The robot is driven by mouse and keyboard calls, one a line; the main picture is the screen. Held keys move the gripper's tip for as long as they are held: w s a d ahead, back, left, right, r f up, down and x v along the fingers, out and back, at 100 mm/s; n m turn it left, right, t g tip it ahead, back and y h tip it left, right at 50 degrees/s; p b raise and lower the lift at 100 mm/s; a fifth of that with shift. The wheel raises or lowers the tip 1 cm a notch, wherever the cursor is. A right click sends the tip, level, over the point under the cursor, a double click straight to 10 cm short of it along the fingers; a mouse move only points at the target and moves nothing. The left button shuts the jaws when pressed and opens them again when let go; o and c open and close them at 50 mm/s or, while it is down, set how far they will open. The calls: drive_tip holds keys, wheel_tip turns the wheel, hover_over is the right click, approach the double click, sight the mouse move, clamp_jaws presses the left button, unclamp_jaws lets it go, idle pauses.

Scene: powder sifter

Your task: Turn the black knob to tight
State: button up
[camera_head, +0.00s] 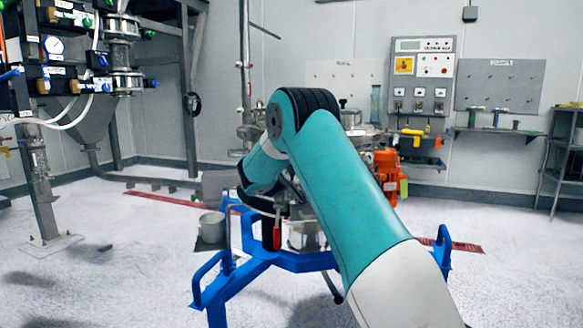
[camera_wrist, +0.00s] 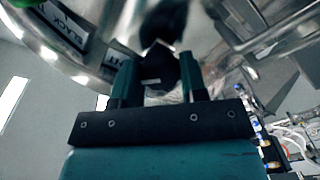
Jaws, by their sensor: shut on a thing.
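In the wrist view my gripper (camera_wrist: 157,78) has its two fingers on either side of a black knob (camera_wrist: 160,65), shut on it. The knob sits by the shiny metal body of the sifter (camera_wrist: 105,20). A label reading "BLACK" (camera_wrist: 69,33) is on the metal to the left. A second label, of which only "HT" (camera_wrist: 113,61) shows, is beside the left finger. Which way the knob is turned cannot be told. In the head view the sifter's metal top (camera_head: 358,129) shows behind my teal arm, which hides my gripper and the knob.
A blue frame (camera_head: 288,261) with raised handles stands around the sifter's base. An orange motor (camera_head: 386,165) is on the right. A grey cup-like container (camera_head: 211,227) is on the left. A control panel (camera_head: 421,75) and shelf (camera_head: 505,130) line the back wall. The floor at right is open.

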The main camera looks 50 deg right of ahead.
drive_tip(key=shift+f, duration=0.1)
drive_tip(key=o, duration=0.9)
drive_tip(key=b+v, duration=0.2)
drive_tip(key=v, duration=1.5)
drive_tip(key=shift+s+a+b, duration=0.15)
drive_tip(key=shift+b, duration=0.2)
